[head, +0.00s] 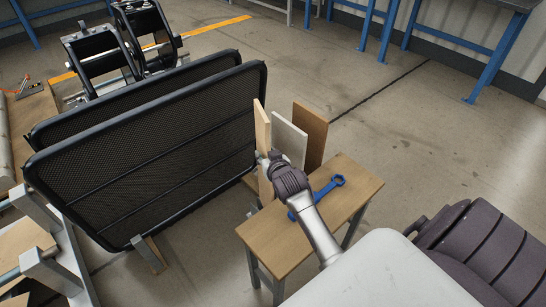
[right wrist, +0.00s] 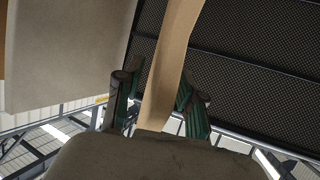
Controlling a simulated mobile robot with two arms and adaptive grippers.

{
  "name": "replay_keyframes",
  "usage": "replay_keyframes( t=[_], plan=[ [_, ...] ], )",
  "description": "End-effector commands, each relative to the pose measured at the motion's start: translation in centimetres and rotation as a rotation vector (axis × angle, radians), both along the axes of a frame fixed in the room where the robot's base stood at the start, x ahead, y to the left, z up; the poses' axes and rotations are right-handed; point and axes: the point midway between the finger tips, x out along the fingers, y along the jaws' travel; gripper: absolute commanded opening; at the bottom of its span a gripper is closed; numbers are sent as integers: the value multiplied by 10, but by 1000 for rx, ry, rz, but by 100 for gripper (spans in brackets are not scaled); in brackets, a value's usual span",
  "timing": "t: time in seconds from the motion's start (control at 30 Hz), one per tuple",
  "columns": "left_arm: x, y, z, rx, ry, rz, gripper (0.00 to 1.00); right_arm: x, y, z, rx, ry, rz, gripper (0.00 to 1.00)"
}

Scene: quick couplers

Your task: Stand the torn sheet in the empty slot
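A pale tan sheet (head: 262,128) stands roughly upright at the right end of the mesh panels. I take it for the torn sheet; its edge looks uneven in the right wrist view (right wrist: 170,75). My right gripper (head: 268,160) is at its near edge, with one finger on each side, and looks shut on it. The lower part of the sheet shows below the gripper. A grey-white sheet (head: 289,138) and a brown sheet (head: 311,133) stand upright just to the right. The slots are hidden behind the gripper and sheets. My left gripper is not in view.
Two large black mesh panels (head: 150,150) stand close on the left. Open floor (head: 420,130) lies to the right. Blue-legged benches (head: 488,55) stand at the back.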

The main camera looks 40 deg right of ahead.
Motion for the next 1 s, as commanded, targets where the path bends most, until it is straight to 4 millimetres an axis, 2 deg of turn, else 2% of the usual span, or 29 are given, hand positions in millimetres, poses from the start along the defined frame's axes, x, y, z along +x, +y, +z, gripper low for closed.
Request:
replay_keyframes(
  t=[0.3, 0.47, 0.63, 1.0],
  plan=[
    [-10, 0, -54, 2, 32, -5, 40, -61, 19, 29, 1, 1, -1, 39],
    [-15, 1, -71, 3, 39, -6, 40, -82, 26, 37, 0, 2, -1, 39],
    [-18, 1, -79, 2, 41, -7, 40, -91, 29, 40, 0, 1, -1, 39],
    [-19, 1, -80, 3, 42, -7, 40, -91, 29, 40, 0, 0, -1, 39]
  ],
)
